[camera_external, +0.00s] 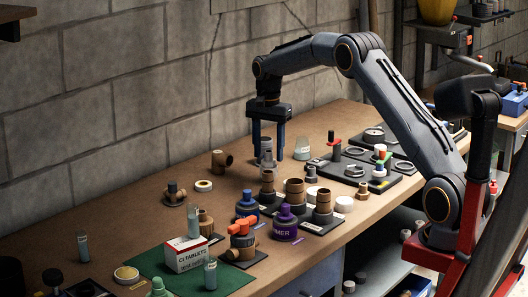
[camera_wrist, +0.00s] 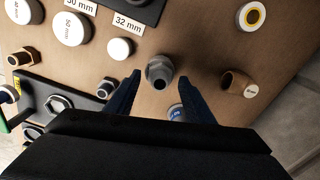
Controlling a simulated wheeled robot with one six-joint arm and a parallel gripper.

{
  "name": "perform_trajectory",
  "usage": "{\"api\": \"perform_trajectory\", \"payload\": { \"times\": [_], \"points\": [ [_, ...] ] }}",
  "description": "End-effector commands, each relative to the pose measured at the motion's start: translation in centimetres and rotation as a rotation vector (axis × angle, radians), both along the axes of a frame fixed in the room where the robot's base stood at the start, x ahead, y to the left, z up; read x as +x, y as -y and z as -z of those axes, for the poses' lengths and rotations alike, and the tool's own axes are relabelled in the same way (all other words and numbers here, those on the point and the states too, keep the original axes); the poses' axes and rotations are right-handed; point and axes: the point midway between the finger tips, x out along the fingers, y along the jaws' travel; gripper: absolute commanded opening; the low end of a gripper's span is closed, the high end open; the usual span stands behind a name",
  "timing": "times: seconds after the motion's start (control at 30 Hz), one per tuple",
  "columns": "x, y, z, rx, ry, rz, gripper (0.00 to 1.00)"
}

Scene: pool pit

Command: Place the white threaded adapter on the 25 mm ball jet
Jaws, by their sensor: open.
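My gripper (camera_external: 268,157) points down above the workbench, with its two fingers apart. In the wrist view my gripper (camera_wrist: 158,82) has a pale grey threaded adapter (camera_wrist: 160,69) with a hex collar and round opening between its fingertips. The adapter (camera_external: 266,152) also shows between the fingers in the outside view. It looks grey rather than pure white, and I see no clear finger contact. I cannot tell which fitting is the 25 mm ball jet, as no 25 mm label is readable.
A purple bottle (camera_external: 285,223) and tablets box (camera_external: 186,253) stand nearer the camera. In the wrist view, white caps (camera_wrist: 120,48) lie beside size labels. Bare bench lies behind the gripper.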

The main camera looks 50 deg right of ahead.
Motion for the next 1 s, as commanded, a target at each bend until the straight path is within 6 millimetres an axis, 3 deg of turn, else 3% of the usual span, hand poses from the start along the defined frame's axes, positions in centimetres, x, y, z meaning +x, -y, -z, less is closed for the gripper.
{"api": "perform_trajectory", "payload": {
  "times": [0.5, 0.7, 1.0],
  "points": [
    [0.1, 0.0, -9.4, 0.000, 0.002, 0.000, 0.48],
    [0.0, 0.0, -10.8, 0.001, -0.001, 0.000, 0.48],
    [0.0, 0.0, -10.9, 0.001, -0.001, 0.000, 0.48]
  ]
}}
